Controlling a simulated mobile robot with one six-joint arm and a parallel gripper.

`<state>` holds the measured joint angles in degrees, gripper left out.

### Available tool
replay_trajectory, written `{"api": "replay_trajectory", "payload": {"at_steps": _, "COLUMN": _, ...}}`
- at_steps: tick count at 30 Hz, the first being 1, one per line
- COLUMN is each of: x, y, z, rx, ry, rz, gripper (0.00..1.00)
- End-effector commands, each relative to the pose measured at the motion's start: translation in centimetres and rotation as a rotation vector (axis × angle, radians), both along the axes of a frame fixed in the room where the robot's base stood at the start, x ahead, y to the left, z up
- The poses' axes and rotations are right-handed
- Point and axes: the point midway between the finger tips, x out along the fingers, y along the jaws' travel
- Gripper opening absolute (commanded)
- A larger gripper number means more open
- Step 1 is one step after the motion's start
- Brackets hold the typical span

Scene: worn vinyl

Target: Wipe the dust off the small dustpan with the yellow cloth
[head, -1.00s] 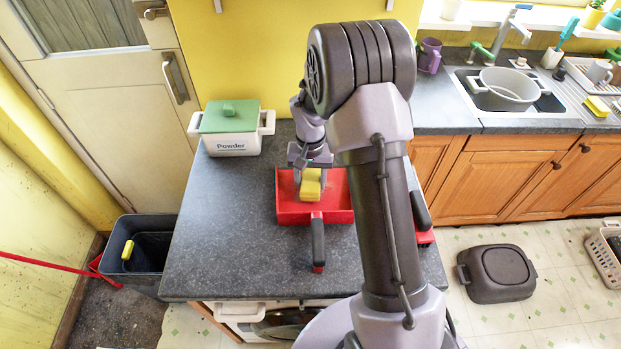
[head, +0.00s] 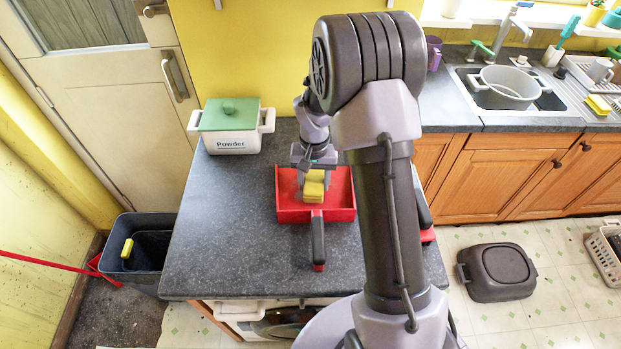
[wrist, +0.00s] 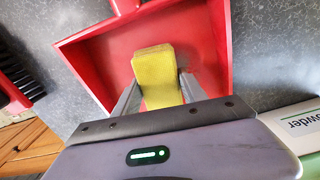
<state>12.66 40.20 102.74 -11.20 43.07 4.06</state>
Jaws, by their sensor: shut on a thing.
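The small red dustpan (head: 287,206) lies on the dark grey counter with its black handle (head: 318,240) toward the front edge. My gripper (head: 313,178) is shut on the cloth and reaches down into the pan. In the wrist view the cloth (wrist: 156,75) is between the two fingers, against or just above the red pan floor (wrist: 200,50); I cannot tell which. The arm hides part of the right side of the counter. Dust is hard to make out on the pan.
A white powder box with a green lid (head: 230,125) stands at the counter's back left. A black-bristled brush (wrist: 18,80) lies beside the pan. A sink with a grey pot (head: 508,87) is at right. The counter left of the pan is clear.

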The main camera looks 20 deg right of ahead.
Motion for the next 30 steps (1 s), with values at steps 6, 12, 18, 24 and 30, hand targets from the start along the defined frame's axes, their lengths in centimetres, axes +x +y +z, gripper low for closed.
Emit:
{"api": "replay_trajectory", "payload": {"at_steps": 6, "x": -3.0, "y": -0.5, "z": -0.1, "rx": 0.000, "ry": 0.000, "rz": -0.001, "gripper": 0.17}}
{"api": "replay_trajectory", "payload": {"at_steps": 12, "x": -5.7, "y": -0.9, "z": -0.1, "rx": 0.000, "ry": -0.001, "rz": 0.000, "gripper": 0.17}}
{"api": "replay_trajectory", "payload": {"at_steps": 18, "x": -6.8, "y": -1.1, "z": 0.0, "rx": 0.000, "ry": -0.001, "rz": 0.000, "gripper": 0.17}}
{"api": "replay_trajectory", "payload": {"at_steps": 24, "x": -6.8, "y": -1.1, "z": 0.0, "rx": 0.000, "ry": -0.001, "rz": 0.000, "gripper": 0.17}}
{"api": "replay_trajectory", "payload": {"at_steps": 30, "x": -6.8, "y": -1.1, "z": 0.0, "rx": 0.000, "ry": -0.001, "rz": 0.000, "gripper": 0.17}}
